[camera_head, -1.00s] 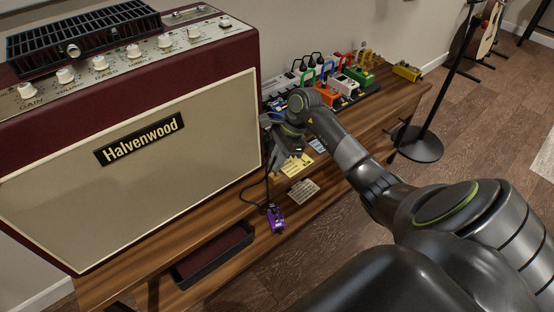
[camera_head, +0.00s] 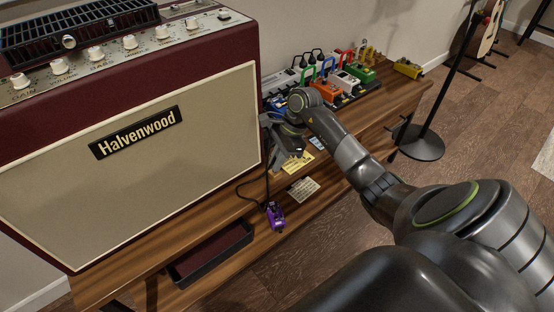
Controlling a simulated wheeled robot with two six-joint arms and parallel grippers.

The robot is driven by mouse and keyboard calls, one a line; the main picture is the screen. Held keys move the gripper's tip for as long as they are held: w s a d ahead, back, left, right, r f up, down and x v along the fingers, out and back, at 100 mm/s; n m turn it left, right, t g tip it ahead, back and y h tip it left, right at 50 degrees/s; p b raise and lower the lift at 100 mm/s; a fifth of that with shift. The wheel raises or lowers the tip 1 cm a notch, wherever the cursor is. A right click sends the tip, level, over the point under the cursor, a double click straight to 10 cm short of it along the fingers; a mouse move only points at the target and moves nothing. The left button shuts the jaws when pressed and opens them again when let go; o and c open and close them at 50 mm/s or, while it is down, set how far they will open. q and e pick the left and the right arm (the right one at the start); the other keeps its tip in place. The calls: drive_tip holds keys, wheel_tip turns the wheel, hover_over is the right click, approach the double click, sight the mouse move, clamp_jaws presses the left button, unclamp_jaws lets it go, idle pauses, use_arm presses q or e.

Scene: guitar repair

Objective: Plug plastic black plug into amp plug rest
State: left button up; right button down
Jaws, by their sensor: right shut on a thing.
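The Halvenwood amp (camera_head: 130,190) stands on the wooden bench at the left. My right gripper (camera_head: 278,150) is low beside the amp's right side, above the bench, and its arm comes in from the right. It is shut on a small dark thing, apparently the black plug, which the gripper mostly hides. A dark cable (camera_head: 267,180) hangs below it toward a purple pedal (camera_head: 275,216). I cannot make out the amp plug rest. My left gripper is not in view.
Several colored pedals, including an orange one (camera_head: 325,91), stand on a board behind the gripper. Yellow (camera_head: 298,162) and pale (camera_head: 303,188) cards lie on the bench (camera_head: 225,225). A dark red tray (camera_head: 212,250) sits below. A black stand (camera_head: 418,143) is at the right.

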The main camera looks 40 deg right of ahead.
drive_tip(key=shift+f, duration=0.2)
drive_tip(key=shift+r, duration=0.1)
drive_tip(key=c, duration=1)
unclamp_jaws()
drive_tip(key=shift+o, duration=0.2)
drive_tip(key=shift+r, duration=0.1)
drive_tip(key=shift+r+p, duration=1.9)
drive_tip(key=shift+r, duration=2)
